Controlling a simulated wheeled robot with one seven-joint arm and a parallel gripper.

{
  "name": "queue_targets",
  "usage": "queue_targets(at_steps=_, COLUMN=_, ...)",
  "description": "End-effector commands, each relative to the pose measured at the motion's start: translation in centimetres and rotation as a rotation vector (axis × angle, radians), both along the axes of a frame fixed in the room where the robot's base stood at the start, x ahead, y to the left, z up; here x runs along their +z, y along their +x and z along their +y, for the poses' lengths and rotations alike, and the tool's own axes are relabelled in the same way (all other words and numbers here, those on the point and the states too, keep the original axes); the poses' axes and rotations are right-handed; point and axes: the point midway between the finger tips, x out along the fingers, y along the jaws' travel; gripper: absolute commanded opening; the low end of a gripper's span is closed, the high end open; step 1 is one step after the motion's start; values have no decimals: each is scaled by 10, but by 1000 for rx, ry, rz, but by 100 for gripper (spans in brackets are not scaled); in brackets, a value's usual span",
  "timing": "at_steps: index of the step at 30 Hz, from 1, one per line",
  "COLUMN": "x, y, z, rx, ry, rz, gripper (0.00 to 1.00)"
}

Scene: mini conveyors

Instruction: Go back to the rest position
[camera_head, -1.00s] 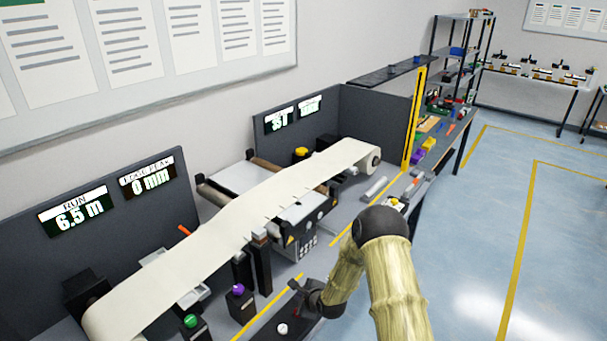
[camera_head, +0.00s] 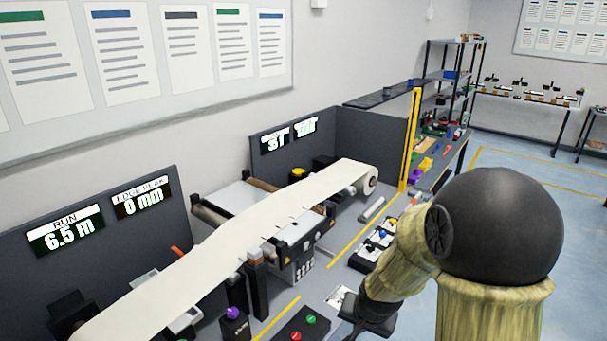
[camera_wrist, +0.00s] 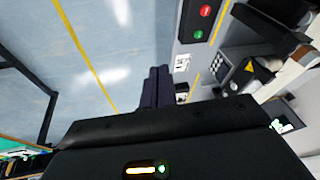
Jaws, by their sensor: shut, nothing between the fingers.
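My gripper shows in the wrist view (camera_wrist: 157,88) as two dark fingers pressed together, with nothing between them. In the head view my gripper (camera_head: 360,328) is a dark shape at the bottom, partly cut off by the frame edge, over the front of the bench. My arm's large dark joint and yellowish links stand at the lower right and hide part of the bench and floor. The fingers appear apart from the bench objects.
A conveyor with a long cream belt (camera_head: 225,240) runs along the bench. A panel with a red and a green button (camera_head: 303,325) lies at the front, and it also shows in the wrist view (camera_wrist: 203,22). Open blue floor (camera_head: 545,180) lies at the right.

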Motion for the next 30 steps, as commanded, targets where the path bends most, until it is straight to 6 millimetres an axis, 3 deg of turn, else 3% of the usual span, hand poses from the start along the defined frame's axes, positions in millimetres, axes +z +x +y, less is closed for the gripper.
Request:
queue_targets(at_steps=6, x=26, y=-70, z=-20, rx=260, ry=-120, rz=74, gripper=0)
queue_targets(at_steps=10, x=32, y=-99, z=-25, rx=371, ry=-151, rz=110, gripper=0)
queue_targets(at_steps=14, x=34, y=-109, z=-26, rx=413, ry=-159, rz=123, gripper=0)
queue_targets(at_steps=30, x=34, y=-108, z=-26, rx=412, ry=-159, rz=122, gripper=0)
